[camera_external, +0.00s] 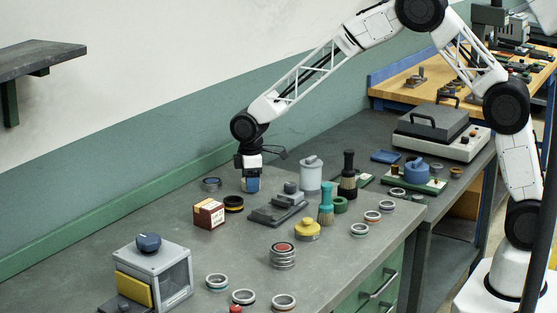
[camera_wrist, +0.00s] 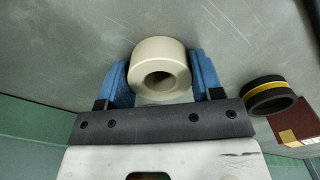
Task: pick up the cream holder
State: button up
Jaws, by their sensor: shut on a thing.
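The cream holder (camera_wrist: 158,52) is a short, thick round piece with a hole in its end. In the wrist view it sits between the two blue fingers of my gripper (camera_external: 251,184), which is shut on it. In the external view my gripper points down at the back of the grey bench, close to the bench top. The holder is hidden there behind the fingers. I cannot tell whether it touches the bench.
A black ring with a yellow band (camera_external: 233,204) and a dark red box (camera_external: 209,214) stand close by; a blue-topped dark ring (camera_external: 211,184) is to the left. A white cylinder (camera_external: 311,174) and a grey block fixture (camera_external: 277,209) stand to the right.

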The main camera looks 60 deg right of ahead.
jog(key=shift+r, duration=0.15)
notch_tip(320, 180, up, 10)
jog(key=shift+f, duration=0.1)
dwell(0.7)
dwell(0.5)
